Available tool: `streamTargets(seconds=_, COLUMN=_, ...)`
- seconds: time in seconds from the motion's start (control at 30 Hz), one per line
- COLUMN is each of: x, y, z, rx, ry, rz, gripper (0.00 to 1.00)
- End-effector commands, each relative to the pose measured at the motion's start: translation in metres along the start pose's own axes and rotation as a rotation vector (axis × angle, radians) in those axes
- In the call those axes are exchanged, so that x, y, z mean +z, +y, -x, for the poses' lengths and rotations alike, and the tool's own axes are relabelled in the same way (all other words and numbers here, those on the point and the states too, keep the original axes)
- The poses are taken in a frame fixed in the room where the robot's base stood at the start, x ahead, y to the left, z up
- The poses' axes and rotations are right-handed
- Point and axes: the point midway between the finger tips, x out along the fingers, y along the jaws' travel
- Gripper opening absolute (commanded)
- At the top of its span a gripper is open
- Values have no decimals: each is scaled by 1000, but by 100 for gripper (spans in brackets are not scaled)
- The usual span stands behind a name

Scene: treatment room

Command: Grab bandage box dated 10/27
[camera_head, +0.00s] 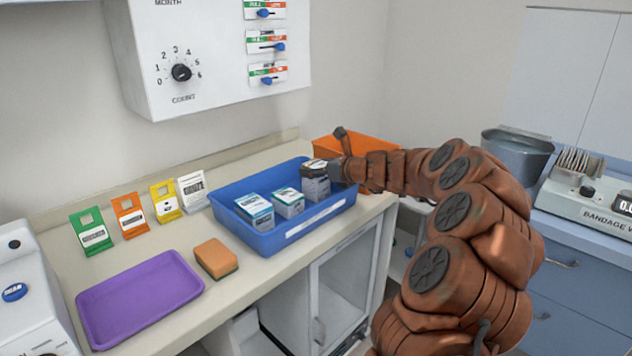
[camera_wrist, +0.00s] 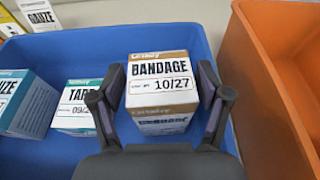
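The bandage box (camera_wrist: 162,84) is white and brown, and its label reads BANDAGE and 10/27. It stands upright in the blue bin (camera_wrist: 90,47). In the head view the box (camera_head: 316,187) is at the bin's right end, partly hidden by my gripper (camera_head: 325,168). In the wrist view my gripper (camera_wrist: 161,88) is open, with one finger on each side of the box. The fingers are very close to its sides; I see no clear grip. A tape box (camera_wrist: 78,98) dated 09/2-something, its last digit hidden, is left of my left finger.
A teal-and-white box (camera_head: 256,212) stands at the blue bin's left end. An orange bin (camera_head: 368,148) is close on the right. A purple tray (camera_head: 140,297) and an orange sponge (camera_head: 216,258) lie on the counter (camera_head: 75,262). Colored cards stand behind them.

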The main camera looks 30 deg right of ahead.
Motion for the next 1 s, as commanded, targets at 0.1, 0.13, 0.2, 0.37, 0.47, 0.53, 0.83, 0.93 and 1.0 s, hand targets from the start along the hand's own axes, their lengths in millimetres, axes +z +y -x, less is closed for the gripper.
streamTargets(seconds=0.1, x=0, y=0, z=0, rx=0, ry=0, rz=0, gripper=60)
streamTargets(seconds=0.13, x=0, y=0, z=0, rx=0, ry=0, rz=0, gripper=56)
streamTargets(seconds=0.2, x=0, y=0, z=0, rx=0, ry=0, rz=0, gripper=49)
streamTargets(seconds=0.37, x=0, y=0, z=0, rx=0, ry=0, rz=0, gripper=33)
streamTargets(seconds=0.47, x=0, y=0, z=0, rx=0, ry=0, rz=0, gripper=23)
streamTargets(seconds=0.53, x=0, y=0, z=0, rx=0, ry=0, rz=0, gripper=23)
streamTargets(seconds=0.83, x=12, y=0, z=4, rx=-1, ry=-1, rz=3, gripper=23)
streamTargets(seconds=0.93, x=29, y=0, z=9, rx=0, ry=-2, rz=5, gripper=23)
streamTargets(seconds=1.0, x=42, y=0, z=13, rx=0, ry=-2, rz=6, gripper=23)
